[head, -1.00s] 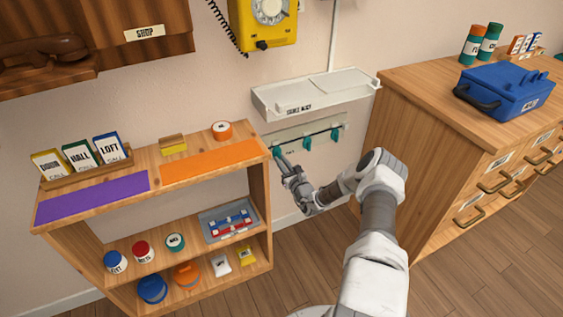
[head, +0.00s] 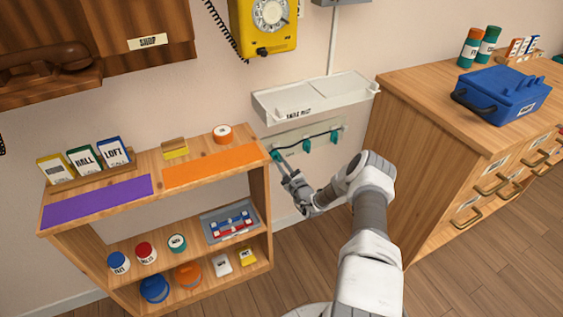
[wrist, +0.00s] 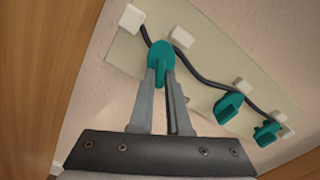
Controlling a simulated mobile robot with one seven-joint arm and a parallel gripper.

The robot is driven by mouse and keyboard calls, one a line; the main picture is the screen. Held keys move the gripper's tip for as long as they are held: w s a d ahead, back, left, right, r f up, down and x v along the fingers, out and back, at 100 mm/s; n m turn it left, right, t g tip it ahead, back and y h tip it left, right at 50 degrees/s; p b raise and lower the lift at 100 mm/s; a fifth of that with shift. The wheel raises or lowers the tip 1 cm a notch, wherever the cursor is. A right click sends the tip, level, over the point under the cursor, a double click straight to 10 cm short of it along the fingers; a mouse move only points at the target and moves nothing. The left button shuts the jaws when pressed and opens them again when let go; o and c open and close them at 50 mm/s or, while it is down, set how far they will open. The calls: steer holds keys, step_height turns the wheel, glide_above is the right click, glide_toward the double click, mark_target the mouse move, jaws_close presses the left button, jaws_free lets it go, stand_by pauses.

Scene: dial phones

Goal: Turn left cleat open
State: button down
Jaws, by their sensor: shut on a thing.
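The left cleat (wrist: 161,53) is teal and sits on a pale board (wrist: 205,80) on the wall, with a dark cord (wrist: 190,72) running along by it. It also shows in the head view (head: 276,155). My gripper (wrist: 163,78) is shut on its narrow lower part, one finger on each side; the fingertips partly hide it. In the head view my gripper (head: 282,165) reaches the board's left end. The middle cleat (wrist: 228,107) and right cleat (wrist: 266,133) are also teal, angled differently in the wrist view, and apart from my gripper.
A white tray (head: 285,114) is fixed to the wall just above the board. A wooden shelf unit (head: 259,210) stands close on the left and a drawer cabinet (head: 405,150) on the right. A yellow phone (head: 263,42) hangs above.

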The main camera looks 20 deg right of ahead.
steer(key=n+p, duration=0.1)
steer(key=n, duration=0.3)
steer(key=shift+n, duration=0.3)
steer(key=n+p, duration=0.1)
steer(key=n, duration=0.7)
steer(key=shift+p, duration=0.4)
steer(key=n, duration=0.4)
steer(key=shift+n, duration=0.3)
steer(key=c, duration=0.9)
jaws_free()
